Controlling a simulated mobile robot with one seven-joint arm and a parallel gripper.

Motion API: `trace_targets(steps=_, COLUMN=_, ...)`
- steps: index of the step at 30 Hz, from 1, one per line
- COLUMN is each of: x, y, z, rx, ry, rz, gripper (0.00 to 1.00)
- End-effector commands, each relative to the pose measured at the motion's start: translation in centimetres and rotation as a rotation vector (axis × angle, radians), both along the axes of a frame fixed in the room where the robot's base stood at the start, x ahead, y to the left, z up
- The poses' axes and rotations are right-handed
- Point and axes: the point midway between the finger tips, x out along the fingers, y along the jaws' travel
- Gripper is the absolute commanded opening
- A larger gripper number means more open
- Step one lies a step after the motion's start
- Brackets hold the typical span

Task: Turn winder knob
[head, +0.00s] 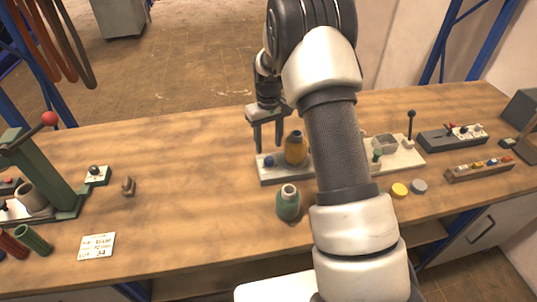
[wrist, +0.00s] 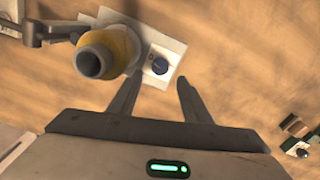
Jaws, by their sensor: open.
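I take the blue knob as the winder knob. My gripper (head: 268,149) points down above the knob, open and empty. In the wrist view its fingers (wrist: 159,82) are spread, with the knob showing between and beyond their tips. The left finger is close beside the spool.
A green bottle (head: 288,203) stands just in front of the winder. My arm hides part of the bench to its right, where a pale lever board (head: 408,157) shows. A green press (head: 50,170) is at left. The bench between press and winder is mostly clear.

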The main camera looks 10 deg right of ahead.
Motion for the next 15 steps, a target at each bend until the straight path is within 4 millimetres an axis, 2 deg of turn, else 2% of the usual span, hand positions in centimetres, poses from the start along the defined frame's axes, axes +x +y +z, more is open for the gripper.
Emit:
trace_targets(steps=3, x=-0.1, y=0.0, z=-2.5, rx=0.000, ry=0.004, rz=0.000, gripper=0.44)
trace_targets(steps=7, x=-0.1, y=0.0, z=-4.5, rx=-0.001, ry=0.003, rz=0.001, gripper=0.44)
trace_targets(steps=15, x=0.0, y=0.0, z=-6.1, rx=0.000, ry=0.000, rz=0.000, gripper=0.44)
